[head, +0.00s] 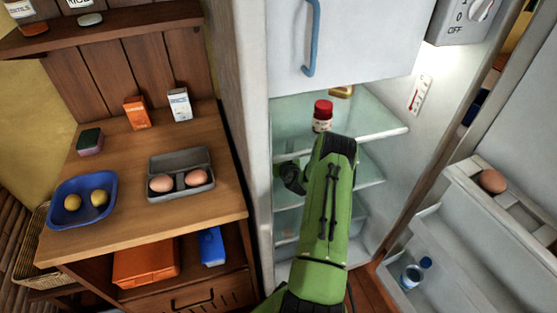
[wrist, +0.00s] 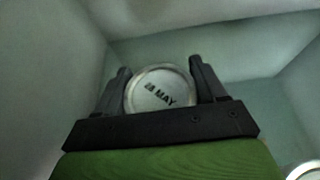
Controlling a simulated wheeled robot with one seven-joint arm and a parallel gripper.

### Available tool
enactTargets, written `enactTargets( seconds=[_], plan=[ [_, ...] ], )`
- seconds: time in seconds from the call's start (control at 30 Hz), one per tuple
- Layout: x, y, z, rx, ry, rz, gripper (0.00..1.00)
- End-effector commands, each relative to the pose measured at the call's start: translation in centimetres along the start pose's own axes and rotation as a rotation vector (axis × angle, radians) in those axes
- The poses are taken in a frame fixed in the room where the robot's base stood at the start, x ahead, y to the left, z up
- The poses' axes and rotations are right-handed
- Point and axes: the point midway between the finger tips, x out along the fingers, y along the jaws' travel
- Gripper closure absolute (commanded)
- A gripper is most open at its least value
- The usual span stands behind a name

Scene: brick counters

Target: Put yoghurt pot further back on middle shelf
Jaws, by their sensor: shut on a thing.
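The yoghurt pot (wrist: 160,92) shows in the wrist view as a round silvery lid stamped "28 MAY". My gripper (wrist: 160,80) is shut on it, with one dark finger on each side. In the head view my green arm reaches into the open fridge, and its dark wrist part is at the left side near the middle shelf (head: 369,173). The pot and fingertips are hidden there. The wrist view is dim, and I cannot tell whether the pot touches the shelf.
A red-lidded jar (head: 322,115) stands on the top glass shelf (head: 380,129), above my arm. The open fridge door (head: 465,235) on the right holds an egg (head: 492,181). A wooden counter (head: 120,185) is left of the fridge. Part of a round pale object (wrist: 304,171) shows in the wrist view's lower right corner.

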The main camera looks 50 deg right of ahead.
Motion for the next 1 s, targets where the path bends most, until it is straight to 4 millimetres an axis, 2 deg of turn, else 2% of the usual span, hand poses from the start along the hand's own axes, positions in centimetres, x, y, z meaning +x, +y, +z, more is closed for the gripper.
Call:
enactTargets(
  seconds=[0.1, 0.13, 0.27, 0.6, 0.9, 1.0],
  plan=[
    [0.1, 0.0, -0.3, 0.000, -0.001, -0.001, 0.70],
    [0.1, 0.0, -0.2, 0.000, 0.000, -0.001, 0.25],
    [0.1, 0.0, -0.2, 0.000, 0.000, -0.001, 0.05],
    [-0.3, 0.0, 0.2, 0.000, 0.000, 0.000, 0.04],
    [-6.3, -0.1, 0.0, 0.004, 0.004, -0.001, 0.04],
    [-7.3, -0.1, 0.1, 0.002, 0.001, -0.001, 0.04]
  ],
)
